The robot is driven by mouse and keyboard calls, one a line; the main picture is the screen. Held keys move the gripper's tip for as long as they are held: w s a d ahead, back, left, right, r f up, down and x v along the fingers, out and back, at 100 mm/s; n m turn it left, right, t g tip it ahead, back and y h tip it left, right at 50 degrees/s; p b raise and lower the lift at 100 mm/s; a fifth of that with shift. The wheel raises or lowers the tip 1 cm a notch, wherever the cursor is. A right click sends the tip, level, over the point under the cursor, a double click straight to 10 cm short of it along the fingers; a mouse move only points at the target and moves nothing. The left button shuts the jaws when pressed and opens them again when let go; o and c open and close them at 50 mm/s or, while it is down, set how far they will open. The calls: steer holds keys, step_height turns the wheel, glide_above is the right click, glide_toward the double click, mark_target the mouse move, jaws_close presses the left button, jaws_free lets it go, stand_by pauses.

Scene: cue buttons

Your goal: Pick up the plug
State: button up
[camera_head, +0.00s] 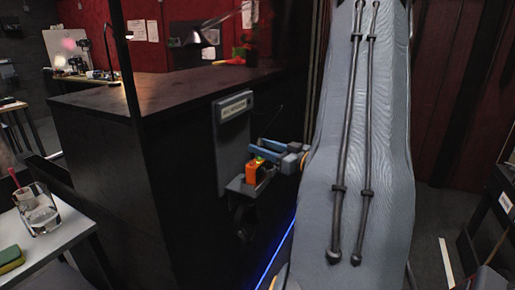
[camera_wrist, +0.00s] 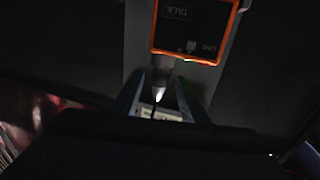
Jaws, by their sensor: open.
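An orange-rimmed box (camera_head: 254,174) sits on a small grey shelf beneath a wall panel. In the wrist view the box (camera_wrist: 151,34) is dark-faced with an orange edge and upside-down lettering, including "TALK". No plug can be made out in the head view.
The grey panel (camera_head: 233,128) is fixed to the side of a dark counter (camera_head: 120,150). A white table (camera_head: 62,238) at left holds a glass (camera_head: 38,212) and a sponge (camera_head: 10,259). A dark rack stands at far right.

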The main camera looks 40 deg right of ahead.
steer(key=shift+w+a+p, duration=0.2)
steer(key=shift+w+p, duration=0.3)
steer(key=shift+w, duration=0.8)
steer(key=shift+w+a+p, duration=0.15)
steer(key=shift+w+p, duration=0.3)
steer(key=shift+w, duration=0.85)
jaws_close()
steer(key=shift+r, duration=0.1)
